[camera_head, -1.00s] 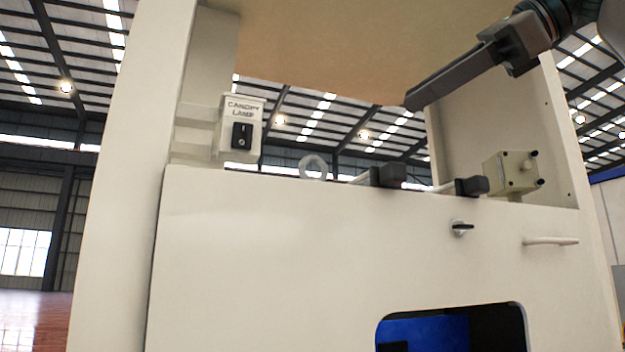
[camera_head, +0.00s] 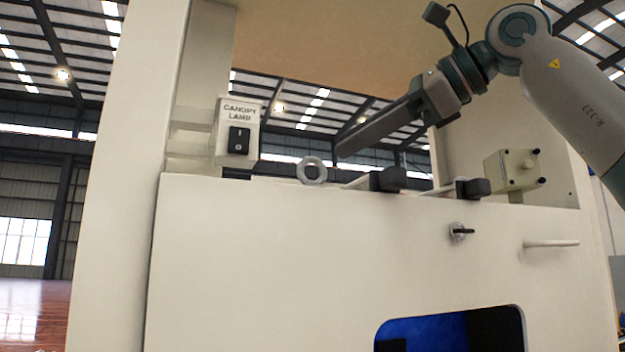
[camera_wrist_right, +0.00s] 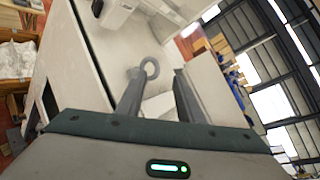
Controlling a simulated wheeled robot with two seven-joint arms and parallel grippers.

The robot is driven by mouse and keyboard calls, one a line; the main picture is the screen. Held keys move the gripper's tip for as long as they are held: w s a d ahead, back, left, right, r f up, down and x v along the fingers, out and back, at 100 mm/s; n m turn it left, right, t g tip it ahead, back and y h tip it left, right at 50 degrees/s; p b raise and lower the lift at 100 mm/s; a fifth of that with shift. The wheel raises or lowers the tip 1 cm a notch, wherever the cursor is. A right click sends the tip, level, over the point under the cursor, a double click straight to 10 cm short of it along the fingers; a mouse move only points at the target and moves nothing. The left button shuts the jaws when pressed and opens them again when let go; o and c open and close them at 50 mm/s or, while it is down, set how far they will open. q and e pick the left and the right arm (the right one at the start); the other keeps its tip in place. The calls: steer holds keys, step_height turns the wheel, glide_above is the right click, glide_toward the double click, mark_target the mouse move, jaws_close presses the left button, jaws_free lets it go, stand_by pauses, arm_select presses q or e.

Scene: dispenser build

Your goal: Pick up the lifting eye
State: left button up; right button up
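The lifting eye (camera_head: 302,172) is a pale grey ring standing upright at the top edge of the white panel (camera_head: 300,240), right of the canopy lamp switch. My right gripper (camera_head: 343,150) comes in from the upper right. Its tips are close to the ring, a little above and to its right in the head view. In the right wrist view the ring (camera_wrist_right: 148,76) shows ahead, beyond the fingertips and between them as seen. The right gripper (camera_wrist_right: 158,74) is open with nothing between its fingers. The left gripper is not in view.
The canopy lamp switch box (camera_head: 238,133) is left of the ring. Two dark handles (camera_head: 388,179) (camera_head: 472,188) and a beige box (camera_head: 510,171) stand right of it along the edge. A tan canopy (camera_head: 330,35) hangs above, with side posts (camera_head: 125,170) flanking the opening.

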mark_target(322, 163)
steer(key=p+x, duration=0.1)
steer(key=x, duration=0.1)
steer(key=p+x, duration=0.1)
steer(key=x, duration=0.1)
steer(key=shift+s+f, duration=0.2)
steer(key=shift+f, duration=0.1)
steer(key=shift+w+a+f+p, duration=0.25)
steer(key=shift+w+a+p, duration=0.1)
steer(key=shift+a, duration=0.2)
steer(key=shift+d, duration=0.15)
jaws_close()
